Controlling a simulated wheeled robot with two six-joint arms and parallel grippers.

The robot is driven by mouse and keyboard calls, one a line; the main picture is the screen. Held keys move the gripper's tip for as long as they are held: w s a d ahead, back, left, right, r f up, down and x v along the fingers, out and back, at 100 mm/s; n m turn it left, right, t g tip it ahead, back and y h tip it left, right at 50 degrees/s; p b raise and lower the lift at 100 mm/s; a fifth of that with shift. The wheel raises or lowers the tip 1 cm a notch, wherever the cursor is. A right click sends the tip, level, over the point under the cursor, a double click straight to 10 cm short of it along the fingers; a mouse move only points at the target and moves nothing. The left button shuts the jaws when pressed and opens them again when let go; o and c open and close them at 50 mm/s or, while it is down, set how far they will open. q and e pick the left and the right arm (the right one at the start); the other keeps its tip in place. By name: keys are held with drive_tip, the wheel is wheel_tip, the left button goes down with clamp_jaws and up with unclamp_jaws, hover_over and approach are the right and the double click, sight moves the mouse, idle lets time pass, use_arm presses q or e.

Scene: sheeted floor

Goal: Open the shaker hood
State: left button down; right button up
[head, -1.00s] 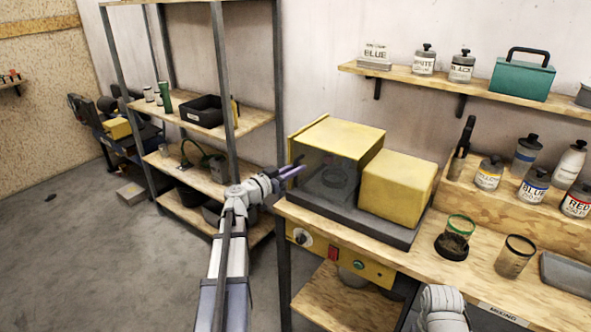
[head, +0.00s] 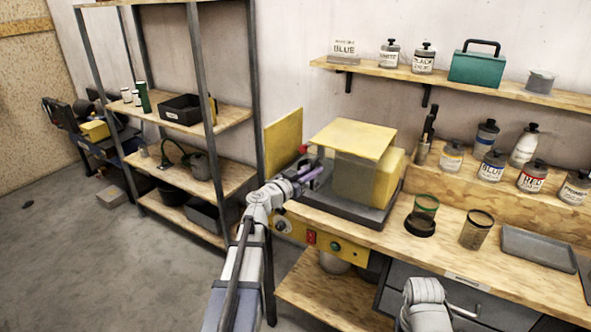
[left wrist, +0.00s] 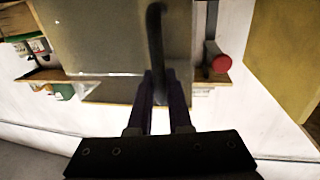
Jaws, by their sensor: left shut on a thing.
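The shaker hood has a yellow top (head: 352,138) and a smoky see-through pane (head: 357,180), above a dark base on the left end of the bench. A flat yellow panel (head: 283,143) stands upright to its left, with a gap between. My left gripper (head: 316,172) is at the hood's front left. In the left wrist view its fingers (left wrist: 161,85) are shut on a dark curved handle (left wrist: 156,45) in front of the greyish pane (left wrist: 105,35). The yellow panel (left wrist: 285,60) also shows there at the right. My right gripper is out of view; only part of that arm shows.
A red knob-like part (head: 303,149) shows between panel and pane. A yellow block (head: 388,180) stands behind the pane. A metal shelf rack (head: 200,90) is at left; floor is open there.

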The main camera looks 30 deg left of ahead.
use_arm(q)
drive_tip(key=d, duration=0.6)
drive_tip(key=shift+s, duration=0.25)
drive_tip(key=c, duration=0.9)
unclamp_jaws()
drive_tip(key=shift+o, duration=0.3)
drive_tip(key=shift+a, duration=0.1)
drive_tip(key=v, duration=0.7)
drive_tip(key=shift+s, duration=0.4)
